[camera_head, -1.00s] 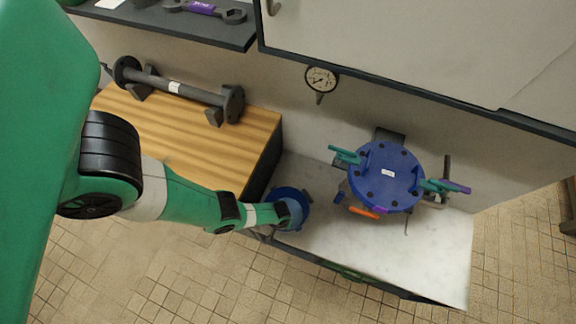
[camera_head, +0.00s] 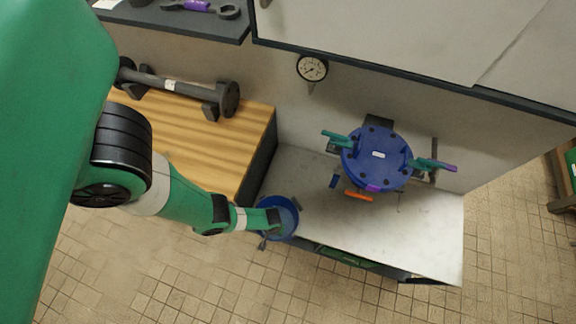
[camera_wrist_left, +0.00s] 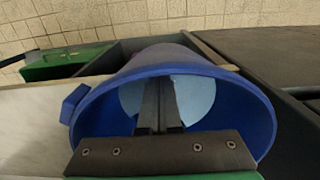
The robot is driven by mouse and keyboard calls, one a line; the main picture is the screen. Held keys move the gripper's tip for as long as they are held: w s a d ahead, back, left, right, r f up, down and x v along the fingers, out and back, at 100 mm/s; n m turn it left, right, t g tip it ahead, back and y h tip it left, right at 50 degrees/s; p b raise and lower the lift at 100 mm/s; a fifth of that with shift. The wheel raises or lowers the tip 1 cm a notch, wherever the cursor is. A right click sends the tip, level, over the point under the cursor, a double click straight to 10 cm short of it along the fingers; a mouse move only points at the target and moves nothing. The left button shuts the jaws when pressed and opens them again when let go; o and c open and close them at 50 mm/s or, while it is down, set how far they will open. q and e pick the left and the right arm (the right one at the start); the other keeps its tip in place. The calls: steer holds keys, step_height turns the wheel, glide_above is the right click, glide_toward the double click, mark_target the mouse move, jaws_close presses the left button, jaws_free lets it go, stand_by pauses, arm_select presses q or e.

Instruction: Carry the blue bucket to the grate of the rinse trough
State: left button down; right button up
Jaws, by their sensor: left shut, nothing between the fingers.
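The blue bucket (camera_head: 291,221) is at the left end of the pale bench, by its front edge; whether it rests on anything is hidden. In the left wrist view the bucket (camera_wrist_left: 245,112) fills the middle, its mouth facing the camera, with a pale blue round area inside. My left gripper (camera_head: 272,216) is over the bucket's mouth. Its dark fingers (camera_wrist_left: 159,95) are together with nothing between them, in front of the opening. Whether they touch the bucket, I cannot tell. I cannot make out a grate or rinse trough. My right gripper is not in view.
The pale bench top (camera_head: 330,220) carries a blue flanged valve body (camera_head: 378,160) with teal clamps and an orange-handled tool (camera_head: 358,195). A wooden bench (camera_head: 190,130) holds a grey pipe (camera_head: 180,87). A gauge (camera_head: 312,68) is on the wall. Tiled floor lies open in front.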

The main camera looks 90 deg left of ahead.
arm_select(q)
steer(key=shift+w+a+f, duration=0.1)
steer(key=shift+w+a, duration=0.15)
steer(key=shift+a, duration=0.3)
steer(key=shift+w+a, duration=0.25)
steer(key=shift+a, duration=0.25)
step_height(320, 180, up, 10)
steer(key=p, duration=0.7)
steer(key=shift+a, duration=0.15)
steer(key=c, duration=1)
jaws_free()
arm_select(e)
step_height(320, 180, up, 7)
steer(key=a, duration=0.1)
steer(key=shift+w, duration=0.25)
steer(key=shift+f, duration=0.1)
